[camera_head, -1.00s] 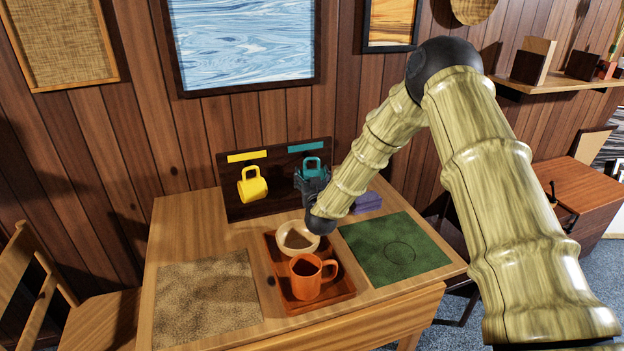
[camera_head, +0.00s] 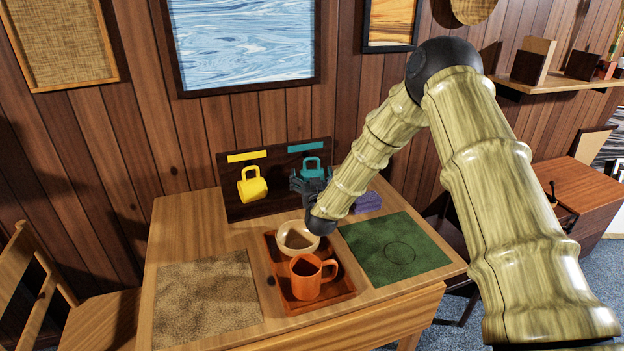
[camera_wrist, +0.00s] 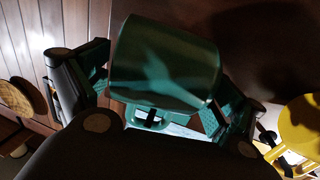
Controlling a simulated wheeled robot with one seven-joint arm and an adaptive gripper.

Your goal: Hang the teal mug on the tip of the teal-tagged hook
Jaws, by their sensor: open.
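The teal mug (camera_head: 311,170) is at the dark board, right under the teal tag (camera_head: 306,146). Its lower part is hidden behind my gripper (camera_head: 310,184) in the head view. In the wrist view the mug (camera_wrist: 165,65) fills the space between my spread fingers (camera_wrist: 160,85). Its handle (camera_wrist: 150,124) shows at the near lower side, with a dark piece inside the loop that looks like the hook. My gripper is open around the mug. I cannot tell whether a finger still touches it.
A yellow mug (camera_head: 252,185) hangs left under a yellow tag (camera_head: 247,156) on the board (camera_head: 278,202). On the table (camera_head: 182,228), a tray (camera_head: 322,299) holds an orange mug (camera_head: 308,277) and a cream bowl (camera_head: 297,238). A purple block (camera_head: 368,202) lies right of my gripper. A green mat (camera_head: 396,248) is clear.

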